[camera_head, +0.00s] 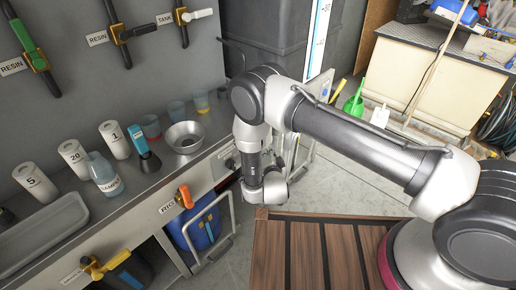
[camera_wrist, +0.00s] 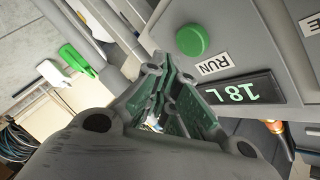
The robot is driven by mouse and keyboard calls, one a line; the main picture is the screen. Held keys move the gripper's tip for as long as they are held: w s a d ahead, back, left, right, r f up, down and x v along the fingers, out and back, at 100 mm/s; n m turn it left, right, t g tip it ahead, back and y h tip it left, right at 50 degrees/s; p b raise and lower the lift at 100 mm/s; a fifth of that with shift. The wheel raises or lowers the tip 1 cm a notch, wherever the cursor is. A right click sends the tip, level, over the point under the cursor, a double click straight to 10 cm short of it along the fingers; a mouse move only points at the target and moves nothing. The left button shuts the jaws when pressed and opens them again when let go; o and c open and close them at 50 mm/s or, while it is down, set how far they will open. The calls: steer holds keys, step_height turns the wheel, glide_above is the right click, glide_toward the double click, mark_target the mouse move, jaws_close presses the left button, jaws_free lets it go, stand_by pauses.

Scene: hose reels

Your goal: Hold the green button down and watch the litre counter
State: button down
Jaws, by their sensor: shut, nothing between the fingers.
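In the wrist view the round green button (camera_wrist: 192,40) sits on a grey panel above a tilted RUN label (camera_wrist: 214,64). The litre counter (camera_wrist: 240,92) beside it is a dark display reading 18 L in green digits. My gripper (camera_wrist: 172,88) is shut and empty, its fingers below the button in the picture. The button's face is uncovered and I see no finger on it. In the head view my wrist is by the right end of the bench; the gripper's fingers, button and counter cannot be made out there.
The steel bench (camera_head: 130,205) at left holds numbered cylinders, a blue-handled tool (camera_head: 145,150) and a metal bowl (camera_head: 185,137). An orange-handled valve (camera_head: 186,196) sticks out of its front. A slatted wooden top (camera_head: 300,255) lies below my arm. Floor shows between bench and cabinets.

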steer(key=shift+w+a, duration=0.4)
steer(key=shift+a, duration=0.05)
steer(key=shift+a, duration=0.1)
stand_by(1.1)
steer(key=shift+w+a, duration=0.25)
steer(key=shift+w+a, duration=0.35)
steer(key=shift+a, duration=0.1)
stand_by(1.4)
steer(key=shift+s+d, duration=0.65)
steer(key=shift+d, duration=0.1)
steer(key=shift+d, duration=0.15)
steer(key=s+d, duration=0.1)
steer(key=d, duration=0.1)
steer(key=s+d, duration=0.1)
steer(key=s, duration=0.1)
steer(key=shift+d, duration=0.35)
